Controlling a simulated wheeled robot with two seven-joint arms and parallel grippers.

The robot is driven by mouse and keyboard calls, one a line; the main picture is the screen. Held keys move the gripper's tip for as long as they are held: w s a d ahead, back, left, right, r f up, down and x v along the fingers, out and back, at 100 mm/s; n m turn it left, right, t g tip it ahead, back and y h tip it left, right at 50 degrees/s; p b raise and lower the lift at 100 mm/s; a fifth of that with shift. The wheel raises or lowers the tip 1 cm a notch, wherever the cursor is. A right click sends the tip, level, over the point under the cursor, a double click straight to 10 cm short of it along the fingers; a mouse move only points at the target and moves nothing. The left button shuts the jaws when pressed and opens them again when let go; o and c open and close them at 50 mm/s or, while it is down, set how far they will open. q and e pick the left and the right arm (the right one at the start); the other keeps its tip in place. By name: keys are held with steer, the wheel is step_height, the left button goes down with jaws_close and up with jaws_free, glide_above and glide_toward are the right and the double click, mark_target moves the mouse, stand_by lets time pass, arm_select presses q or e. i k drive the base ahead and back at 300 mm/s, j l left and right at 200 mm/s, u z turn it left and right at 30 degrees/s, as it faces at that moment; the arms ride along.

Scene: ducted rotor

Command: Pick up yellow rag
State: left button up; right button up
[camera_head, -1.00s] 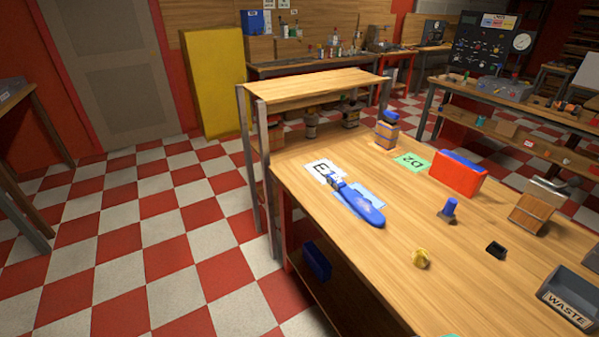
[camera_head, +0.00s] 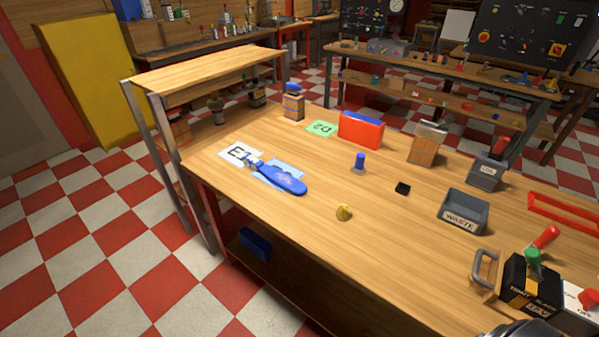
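A small crumpled yellow piece (camera_head: 344,212), which looks like the yellow rag, lies on the wooden workbench (camera_head: 290,240) near its front edge. Nothing touches it. Neither of my gripper's fingertips shows in the head view. A dark rounded part cuts into the bottom right edge; I cannot tell what it is.
Around the rag are a black block (camera_head: 403,188), a blue-topped peg (camera_head: 359,163), a blue tool (camera_head: 283,181) and a grey WASTE bin (camera_head: 463,211). A black box with a green knob (camera_head: 532,280) stands at front right. Bench around the rag is clear.

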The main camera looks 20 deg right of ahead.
mark_target(343, 215)
steer(key=i+j+z, duration=0.1)
steer(key=z, duration=0.4)
steer(key=j+z, duration=0.1)
steer(key=z, duration=0.4)
steer(key=i+j+z, duration=0.1)
steer(key=z, duration=0.4)
steer(key=j, duration=0.1)
